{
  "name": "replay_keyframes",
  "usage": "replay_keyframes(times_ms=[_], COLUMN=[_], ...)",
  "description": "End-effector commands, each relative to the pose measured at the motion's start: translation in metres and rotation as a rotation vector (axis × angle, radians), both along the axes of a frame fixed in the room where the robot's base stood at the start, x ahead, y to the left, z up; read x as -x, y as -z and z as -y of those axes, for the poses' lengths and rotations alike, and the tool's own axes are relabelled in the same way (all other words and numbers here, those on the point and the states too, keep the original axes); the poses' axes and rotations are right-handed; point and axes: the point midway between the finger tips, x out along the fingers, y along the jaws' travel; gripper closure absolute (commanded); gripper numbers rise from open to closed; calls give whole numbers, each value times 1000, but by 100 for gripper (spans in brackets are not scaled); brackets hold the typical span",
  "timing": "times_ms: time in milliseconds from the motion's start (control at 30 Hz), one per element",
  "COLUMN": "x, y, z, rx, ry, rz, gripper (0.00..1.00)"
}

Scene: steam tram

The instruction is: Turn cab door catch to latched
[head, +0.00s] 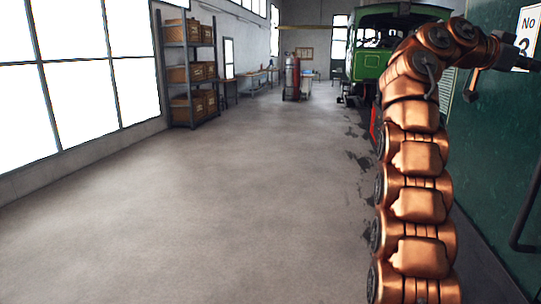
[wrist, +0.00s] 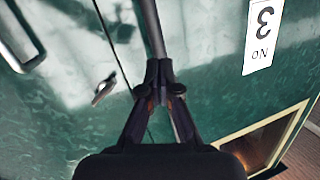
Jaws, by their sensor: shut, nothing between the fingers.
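The cab door catch (wrist: 104,88) is a small metal lever on the green panel, left of my gripper in the wrist view. It lies at a slant beside a thin dark seam in the panel. My gripper (wrist: 160,68) is shut and empty, its two fingertips together in front of the green surface. It is apart from the catch in the picture; the exact depth gap cannot be told. In the head view my arm reaches right toward the green side (head: 490,150), and I cannot make out the catch there.
A dark rod (wrist: 150,25) runs up from the fingertips in the wrist view. A metal grab handle (wrist: 25,50), a white number plate (wrist: 262,35) and a framed window (wrist: 265,140) are near. Shelving (head: 188,70) stands far left; the floor (head: 220,200) is clear.

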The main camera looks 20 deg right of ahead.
Motion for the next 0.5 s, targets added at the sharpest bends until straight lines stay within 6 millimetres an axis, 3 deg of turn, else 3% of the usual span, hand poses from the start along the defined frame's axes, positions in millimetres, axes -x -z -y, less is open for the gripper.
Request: replay_keyframes(times_ms=[200, 400, 500], x=[64, 99, 106], y=[-20, -24, -24], z=[10, 7, 6], rx=[149, 227, 242], ry=[192, 289, 307], rz=[165, 250, 265], gripper=[100, 100, 100])
